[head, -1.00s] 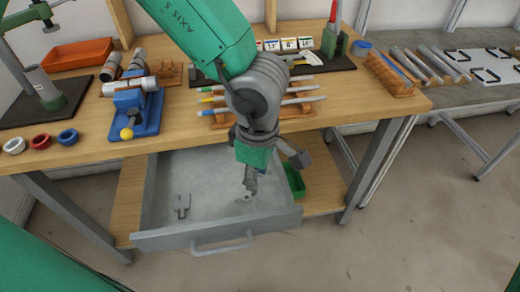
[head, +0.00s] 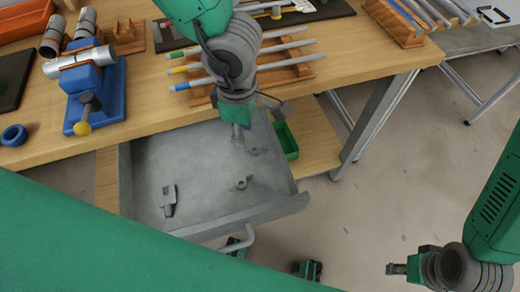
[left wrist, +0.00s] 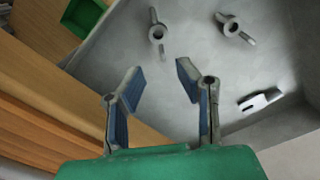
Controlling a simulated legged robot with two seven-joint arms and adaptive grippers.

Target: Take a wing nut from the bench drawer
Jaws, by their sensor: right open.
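The grey bench drawer (head: 206,225) is pulled open below the bench top. A grey wing nut (head: 240,184) lies on its floor; it appears among two wing nuts in the left wrist view, one near the top middle (left wrist: 156,33) and one to its right (left wrist: 235,30). My left gripper (head: 243,143) points down at the drawer's back right part. Its blue-padded fingers (left wrist: 160,72) are apart with nothing between them, and both nuts lie beyond the fingertips. My right gripper (head: 396,268) is open at the lower right, away from the drawer.
A flat grey metal piece (head: 169,198) lies in the drawer's left part. A green bin (head: 287,140) stands right of the drawer. A bench leg (head: 375,125) is further right. The bench top holds a blue fixture (head: 97,95) and a rod rack (head: 285,73).

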